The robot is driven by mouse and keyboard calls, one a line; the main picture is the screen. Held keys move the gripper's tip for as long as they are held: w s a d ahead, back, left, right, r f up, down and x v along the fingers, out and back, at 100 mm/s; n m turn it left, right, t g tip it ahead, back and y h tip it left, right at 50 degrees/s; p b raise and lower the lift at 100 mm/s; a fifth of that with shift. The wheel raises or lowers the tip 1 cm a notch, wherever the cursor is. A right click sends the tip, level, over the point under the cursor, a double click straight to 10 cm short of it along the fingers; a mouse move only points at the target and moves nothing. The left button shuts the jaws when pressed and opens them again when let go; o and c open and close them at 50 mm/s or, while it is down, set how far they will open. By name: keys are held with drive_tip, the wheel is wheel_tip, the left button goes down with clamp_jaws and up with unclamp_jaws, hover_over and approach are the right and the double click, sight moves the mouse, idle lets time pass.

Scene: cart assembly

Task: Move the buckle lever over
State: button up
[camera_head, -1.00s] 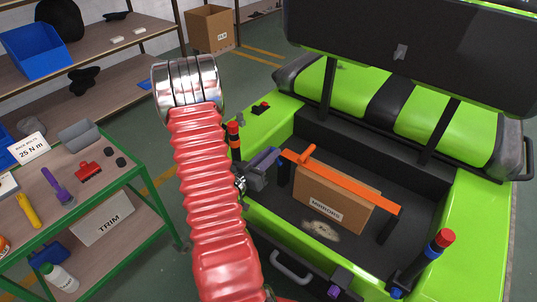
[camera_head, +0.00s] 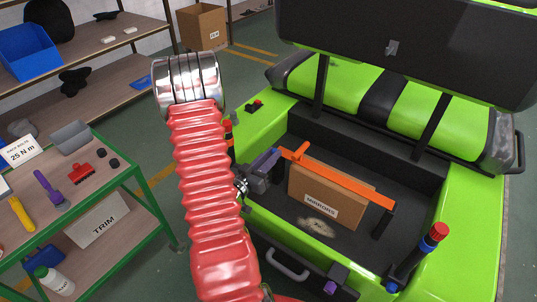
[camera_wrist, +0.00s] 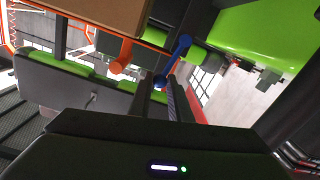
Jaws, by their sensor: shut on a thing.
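An orange bar (camera_head: 345,180) with a short orange handle (camera_head: 297,151) lies across the green cart's dark bed. In the wrist view the bar (camera_wrist: 100,31) and its round orange knob (camera_wrist: 121,60) are to the left of my fingers. The blue buckle lever (camera_wrist: 174,59) slants from the bar's end down to my fingertips. My gripper (camera_wrist: 160,92) is shut on its lower end; it also shows at the bar's left end in the head view (camera_head: 272,163). My gripper and arm hide the post under that end.
A cardboard box labelled MIRRORS (camera_head: 325,193) stands in the bed under the bar. A green-framed tool table (camera_head: 75,205) stands at the left. The green and black seat (camera_head: 385,100) is behind.

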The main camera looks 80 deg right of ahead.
drive_tip(key=shift+o, duration=0.2)
drive_tip(key=shift+s+a+f, duration=0.1)
drive_tip(key=shift+s+a, duration=0.1)
drive_tip(key=shift+s, duration=0.25)
drive_tip(key=shift+s+a+f, duration=0.2)
drive_tip(key=shift+s, duration=0.15)
drive_tip(key=o, duration=0.9)
drive_tip(key=shift+w+r, duration=0.1)
drive_tip(key=shift+v, duration=3.7)
